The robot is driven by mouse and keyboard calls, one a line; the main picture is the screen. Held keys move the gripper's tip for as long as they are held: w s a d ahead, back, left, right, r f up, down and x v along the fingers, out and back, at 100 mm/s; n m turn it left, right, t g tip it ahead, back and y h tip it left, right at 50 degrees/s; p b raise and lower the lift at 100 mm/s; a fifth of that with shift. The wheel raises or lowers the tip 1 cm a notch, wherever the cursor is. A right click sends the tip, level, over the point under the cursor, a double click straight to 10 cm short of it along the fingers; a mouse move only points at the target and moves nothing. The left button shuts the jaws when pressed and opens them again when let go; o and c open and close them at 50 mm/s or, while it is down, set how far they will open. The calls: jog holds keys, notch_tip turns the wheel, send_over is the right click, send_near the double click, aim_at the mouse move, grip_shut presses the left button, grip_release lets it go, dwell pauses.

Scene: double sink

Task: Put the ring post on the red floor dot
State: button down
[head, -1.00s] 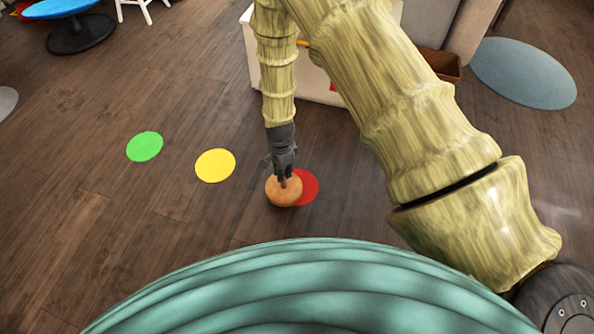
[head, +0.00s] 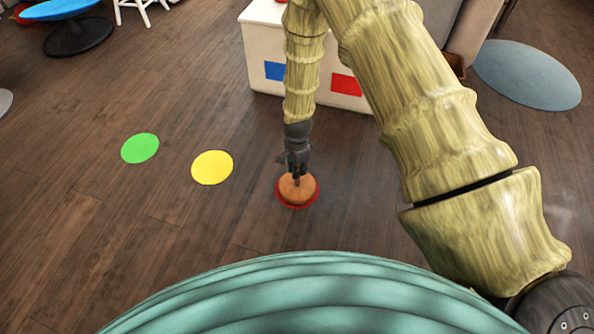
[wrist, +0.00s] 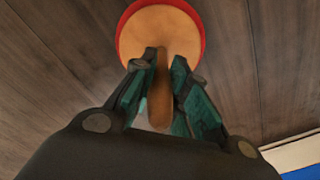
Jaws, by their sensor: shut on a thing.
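The ring post has a round orange-tan wooden base (head: 297,190) and a brown upright post (wrist: 161,88). My gripper (head: 296,172) is shut on the post, and its two fingers (wrist: 158,75) stand on either side of it in the wrist view. The red floor dot (head: 281,199) shows as a rim around the base in the head view. In the wrist view the red dot (wrist: 122,40) shows as an arc around the base's far side. I cannot tell whether the base touches the floor or hangs just above it.
A yellow dot (head: 212,167) and a green dot (head: 140,148) lie on the wooden floor to the left. A white box (head: 343,101) with blue and red patches stands behind my gripper. A grey round mat (head: 527,75) lies at the far right. The floor around the red dot is clear.

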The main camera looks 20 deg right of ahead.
dwell(0.3)
jog(key=c, duration=1.4)
grip_release()
notch_tip(320, 180, up, 12)
jog(key=p, duration=0.6)
jog(key=shift+r, duration=0.1)
jog(key=s+d+f+n, duration=0.1)
jog(key=s+n, duration=0.4)
jog(key=s, duration=0.7)
jog(key=s+d+f+n, duration=0.1)
jog(key=s+f+n, duration=0.3)
jog(key=s, duration=0.8)
jog(key=s+d+f+n, duration=0.1)
jog(key=s+f+n, duration=0.2)
jog(key=s, duration=0.9)
jog(key=shift+s+d+n, duration=0.15)
jog(key=shift+n, duration=1.55)
